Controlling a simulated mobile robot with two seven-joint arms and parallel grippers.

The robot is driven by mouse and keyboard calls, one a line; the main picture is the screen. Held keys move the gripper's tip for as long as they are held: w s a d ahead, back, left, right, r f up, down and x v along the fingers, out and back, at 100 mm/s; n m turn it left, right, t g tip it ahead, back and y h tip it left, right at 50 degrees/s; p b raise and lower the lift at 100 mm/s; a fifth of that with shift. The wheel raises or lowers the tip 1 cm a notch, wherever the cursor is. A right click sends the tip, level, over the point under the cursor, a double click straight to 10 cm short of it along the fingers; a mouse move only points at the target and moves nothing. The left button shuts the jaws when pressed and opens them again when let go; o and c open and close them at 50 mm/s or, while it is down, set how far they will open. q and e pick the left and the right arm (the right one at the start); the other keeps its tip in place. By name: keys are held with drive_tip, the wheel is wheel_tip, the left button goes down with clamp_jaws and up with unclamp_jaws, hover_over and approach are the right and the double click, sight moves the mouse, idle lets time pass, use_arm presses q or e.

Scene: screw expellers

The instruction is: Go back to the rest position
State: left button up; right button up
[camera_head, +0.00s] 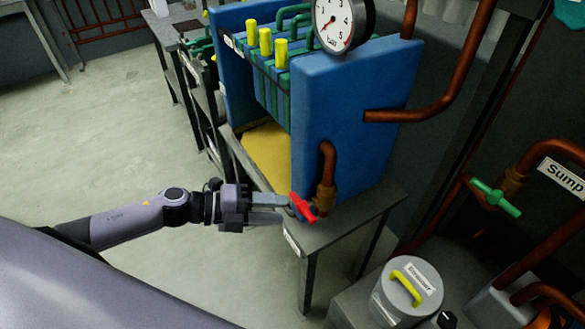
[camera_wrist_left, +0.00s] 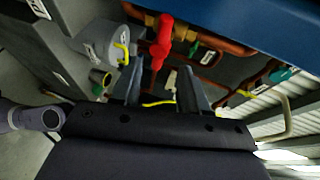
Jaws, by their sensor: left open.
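My left gripper (camera_head: 283,208) reaches in from the left at the front corner of the blue machine's stand. Its fingers point at a red valve handle (camera_head: 302,207) on a copper pipe. In the left wrist view the two fingers (camera_wrist_left: 157,88) are spread apart, and the red handle (camera_wrist_left: 161,45) shows just beyond and between their tips. Whether a finger touches the handle I cannot tell. The handle is tilted in the head view. My right gripper is in neither view.
The blue machine (camera_head: 345,125) with a pressure gauge (camera_head: 340,24) stands on a grey table (camera_head: 330,229). A grey canister (camera_head: 405,290) with a yellow handle, a green valve (camera_head: 495,197) and copper pipes are at the right. The floor (camera_head: 90,130) at left is clear.

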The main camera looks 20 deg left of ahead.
use_arm(q)
drive_tip(key=shift+d, duration=0.1)
drive_tip(key=s+f+n+t+y+p, duration=0.1)
drive_tip(key=s+f+n+y, duration=0.3)
drive_tip(key=n, duration=0.9)
drive_tip(key=s+a+f+n+t+y+p, duration=0.1)
drive_tip(key=s+f+n+t+y+p, duration=0.1)
drive_tip(key=s+n+y, duration=0.5)
drive_tip(key=s+f+n+p, duration=0.1)
drive_tip(key=s+n, duration=0.2)
drive_tip(key=n, duration=0.3)
drive_tip(key=shift+a+f+n, duration=0.3)
drive_tip(key=shift+f+n, duration=0.05)
drive_tip(key=shift+n, duration=0.05)
